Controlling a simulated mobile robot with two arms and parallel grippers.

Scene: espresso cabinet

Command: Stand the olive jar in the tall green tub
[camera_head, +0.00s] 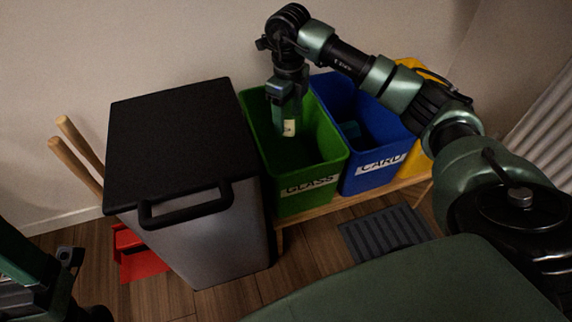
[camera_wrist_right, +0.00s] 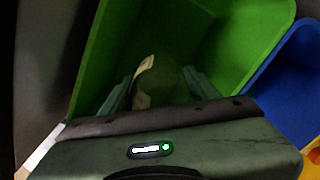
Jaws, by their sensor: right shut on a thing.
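The tall green tub (camera_head: 308,188) is marked GLASS and stands in a row of tubs by the wall. My right gripper (camera_head: 287,112) points down into its open top and is shut on the olive jar (camera_head: 289,127), whose pale label shows. In the right wrist view the olive jar (camera_wrist_right: 168,82) sits between the fingertips, with the green tub's walls (camera_wrist_right: 115,50) around it. The jar's lower end and any contact with the tub floor cannot be made out. Part of my left gripper (camera_head: 70,258) shows at the lower left; its jaws are unclear.
A blue tub (camera_head: 362,178) marked CARD adjoins the green one, with a yellow tub (camera_head: 415,160) beyond. A black-topped cabinet (camera_head: 170,140) with a handle stands close on the left. A red object (camera_head: 140,258) and a dark slatted mat (camera_head: 385,232) lie low by the floor.

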